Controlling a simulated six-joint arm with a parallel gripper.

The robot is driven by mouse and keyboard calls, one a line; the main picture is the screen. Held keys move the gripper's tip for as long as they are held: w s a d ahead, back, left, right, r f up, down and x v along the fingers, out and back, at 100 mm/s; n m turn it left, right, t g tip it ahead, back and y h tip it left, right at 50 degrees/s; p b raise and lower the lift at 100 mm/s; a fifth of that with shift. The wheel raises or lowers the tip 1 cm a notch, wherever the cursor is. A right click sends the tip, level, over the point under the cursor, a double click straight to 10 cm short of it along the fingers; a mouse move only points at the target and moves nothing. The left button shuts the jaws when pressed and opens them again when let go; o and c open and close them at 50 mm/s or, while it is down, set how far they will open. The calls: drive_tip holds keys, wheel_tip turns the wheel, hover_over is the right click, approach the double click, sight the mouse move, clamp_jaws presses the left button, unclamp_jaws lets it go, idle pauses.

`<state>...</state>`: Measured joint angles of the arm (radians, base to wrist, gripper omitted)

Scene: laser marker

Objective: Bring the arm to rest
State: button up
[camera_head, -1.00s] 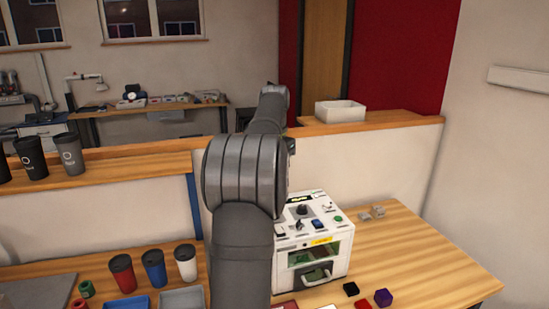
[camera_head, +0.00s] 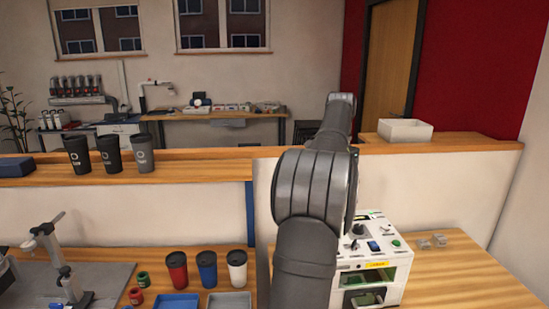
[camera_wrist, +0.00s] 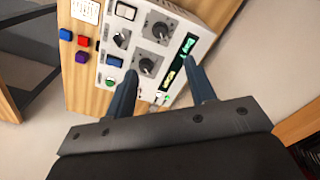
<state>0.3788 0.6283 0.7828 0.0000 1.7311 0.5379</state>
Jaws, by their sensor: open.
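My arm rises through the middle of the head view, in front of the white laser marker (camera_head: 372,262), and hides its left side. My gripper (camera_wrist: 160,82) shows in the wrist view with its two dark fingers spread apart and nothing between them. Its fingers point at the control panel of the laser marker (camera_wrist: 186,18), which has knobs, switches and a green-lit display. They overlap the panel's lower edge in the picture; I cannot tell the gap. In the head view the gripper itself is hidden behind the arm.
Red (camera_head: 177,270), blue (camera_head: 207,268) and white (camera_head: 237,269) cups stand on the bench left of my arm, behind a blue tray (camera_head: 175,304) and a grey tray (camera_head: 229,302). Three dark cups and a white bin (camera_head: 405,130) sit on the ledge. Bench right of the machine is mostly clear.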

wheel_tip(320, 180, down, 15)
drive_tip(key=shift+f, duration=0.1)
idle(0.3)
wheel_tip(320, 180, up, 17)
wheel_tip(320, 180, down, 17)
drive_tip(key=shift+f, duration=0.15)
drive_tip(key=shift+r+n, duration=0.2)
drive_tip(key=shift+n, duration=0.7)
drive_tip(key=n, duration=1.1)
drive_tip(key=shift+n, duration=2.6)
